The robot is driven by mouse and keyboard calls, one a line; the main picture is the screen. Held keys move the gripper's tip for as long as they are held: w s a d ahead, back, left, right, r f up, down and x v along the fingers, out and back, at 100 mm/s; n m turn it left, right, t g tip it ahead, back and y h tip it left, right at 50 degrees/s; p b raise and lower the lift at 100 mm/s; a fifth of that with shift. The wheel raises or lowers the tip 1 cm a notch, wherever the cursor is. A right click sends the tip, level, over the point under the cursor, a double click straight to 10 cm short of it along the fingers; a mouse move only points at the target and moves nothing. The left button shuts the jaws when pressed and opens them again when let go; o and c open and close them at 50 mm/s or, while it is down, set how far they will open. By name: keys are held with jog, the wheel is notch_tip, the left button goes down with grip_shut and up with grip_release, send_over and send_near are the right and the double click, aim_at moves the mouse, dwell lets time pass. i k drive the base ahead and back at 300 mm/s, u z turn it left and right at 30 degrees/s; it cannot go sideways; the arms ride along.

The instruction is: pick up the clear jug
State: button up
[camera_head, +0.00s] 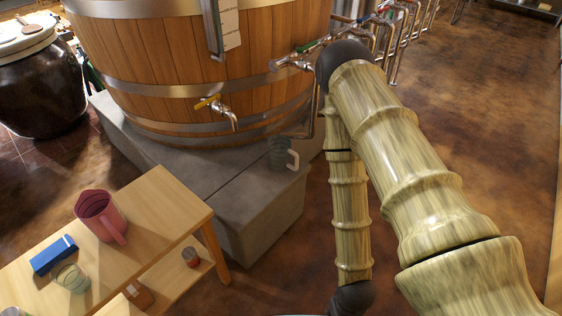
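A see-through greyish jug (281,153) with a pale handle on its right side appears to be the clear jug. It stands on the concrete ledge below the wooden vat, near the ledge's right end. Its outline is faint against the ledge. My arm passes to the right of it, apart from it in the picture. My gripper is not in view; the forearm runs down to a dark joint at the bottom edge.
A wooden table (160,208) at lower left holds a red jug (100,215), a blue box (54,256) and a clear glass (71,278). The vat (262,50) has protruding taps (220,112). Open floor (490,130) lies right.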

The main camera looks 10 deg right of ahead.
aim_at(279, 146)
jog(key=k, duration=1)
jog(key=z, duration=0.85)
jog(key=i, duration=1.9)
jog(key=u, duration=0.95)
jog(key=i, duration=0.5)
jog(key=u, duration=0.45)
